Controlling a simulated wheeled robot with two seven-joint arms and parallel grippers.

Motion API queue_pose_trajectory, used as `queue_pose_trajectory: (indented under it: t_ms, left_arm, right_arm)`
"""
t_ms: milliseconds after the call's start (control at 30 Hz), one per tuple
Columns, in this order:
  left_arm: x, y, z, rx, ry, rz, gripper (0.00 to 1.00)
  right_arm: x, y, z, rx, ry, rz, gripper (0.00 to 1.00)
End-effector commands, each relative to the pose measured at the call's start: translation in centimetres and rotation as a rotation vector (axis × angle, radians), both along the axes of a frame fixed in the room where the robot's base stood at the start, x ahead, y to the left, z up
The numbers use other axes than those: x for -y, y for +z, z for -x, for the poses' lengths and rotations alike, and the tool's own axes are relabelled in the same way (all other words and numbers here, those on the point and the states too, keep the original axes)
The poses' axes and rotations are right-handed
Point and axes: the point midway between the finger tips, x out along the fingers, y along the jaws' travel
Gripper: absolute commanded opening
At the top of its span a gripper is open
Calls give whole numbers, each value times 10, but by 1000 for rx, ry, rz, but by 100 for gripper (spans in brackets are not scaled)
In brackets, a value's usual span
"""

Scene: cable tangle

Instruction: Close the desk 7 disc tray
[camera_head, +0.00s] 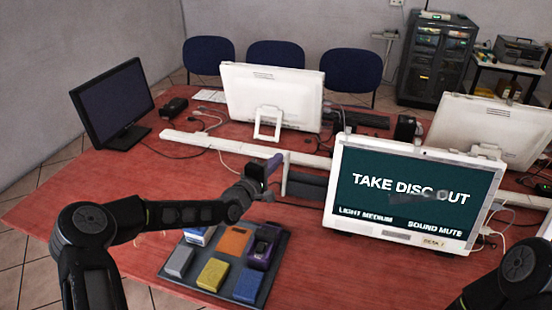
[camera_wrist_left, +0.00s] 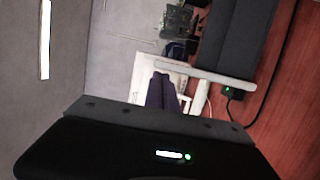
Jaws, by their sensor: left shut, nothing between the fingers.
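The desk 7 monitor (camera_head: 345,205) is a white all-in-one with a small label at its lower right. Its screen reads "TAKE DISC OUT". A dark grey disc tray (camera_head: 308,188) with a white end plate (camera_head: 285,175) sticks out from its left side. In the left wrist view the end plate (camera_wrist_left: 205,75) is a pale bar, with the dark tray (camera_wrist_left: 235,35) beyond it. My left gripper (camera_head: 275,163) is shut and empty, just left of the plate; contact cannot be told. Its purple fingers (camera_wrist_left: 161,92) show in the wrist view. My right gripper is out of view.
A dark board (camera_head: 208,287) with several coloured boxes lies in front of my left gripper. A white rail (camera_head: 220,143) crosses the red table (camera_head: 50,205) behind it. Other monitors (camera_head: 272,100) stand farther back.

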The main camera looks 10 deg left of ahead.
Motion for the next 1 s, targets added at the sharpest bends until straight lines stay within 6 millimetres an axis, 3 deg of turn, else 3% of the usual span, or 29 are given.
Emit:
queue_pose_trajectory:
  t_ms: [333, 467, 800, 1000]
  left_arm:
    - [2, -1, 0, 0, -1, 0, 0]
    - [16, -2, 1, 2, -5, 2, 0]
    - [109, -5, 7, 4, -8, 1, 0]
    - [138, -2, 9, 0, -2, 0, 0]
  right_arm:
    - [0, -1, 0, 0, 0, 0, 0]
    - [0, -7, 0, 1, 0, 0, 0]
    - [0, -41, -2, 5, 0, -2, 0]
    - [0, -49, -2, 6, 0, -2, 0]
